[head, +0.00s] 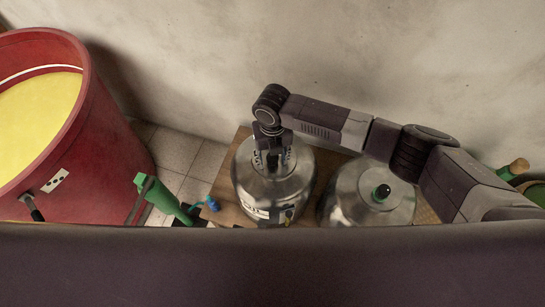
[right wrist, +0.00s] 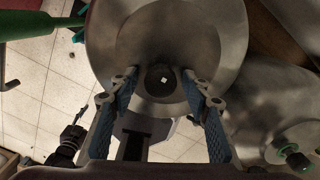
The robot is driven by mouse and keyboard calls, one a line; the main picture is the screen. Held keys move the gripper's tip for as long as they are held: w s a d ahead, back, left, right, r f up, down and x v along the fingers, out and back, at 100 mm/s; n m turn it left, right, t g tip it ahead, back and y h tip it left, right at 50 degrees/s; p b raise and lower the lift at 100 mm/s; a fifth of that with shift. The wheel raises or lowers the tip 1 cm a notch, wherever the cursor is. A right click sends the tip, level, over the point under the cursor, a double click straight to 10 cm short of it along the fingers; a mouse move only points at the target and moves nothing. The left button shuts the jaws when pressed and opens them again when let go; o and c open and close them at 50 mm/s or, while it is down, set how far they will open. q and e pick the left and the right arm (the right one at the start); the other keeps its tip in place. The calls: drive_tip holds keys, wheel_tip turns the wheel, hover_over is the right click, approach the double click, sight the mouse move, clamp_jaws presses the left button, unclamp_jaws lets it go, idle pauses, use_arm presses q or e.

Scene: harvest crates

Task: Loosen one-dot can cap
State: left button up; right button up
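A shiny metal can (head: 244,183) stands on a wooden board, with a partly legible label low on its front. My right gripper (head: 272,160) points down over its top and hides the cap in the head view. In the right wrist view, a dark round cap (right wrist: 158,85) with a small white square mark sits on the can's top (right wrist: 215,45). My right gripper (right wrist: 160,80) has its fingers apart on either side of the cap, with gaps visible. A second metal can (head: 345,200) with a green-rimmed cap (head: 381,192) stands to the right. My left gripper is not in view.
A large red tub (head: 95,150) with yellow contents stands at the left, with a dotted tag and a dark lever. A green object (head: 160,195) and a small blue piece (head: 211,203) are between tub and board (head: 222,190). A wall rises behind.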

sight(273, 158)
drive_tip(key=shift+r, duration=0.15)
wheel_tip(273, 158, up, 12)
idle(0.6)
idle(0.4)
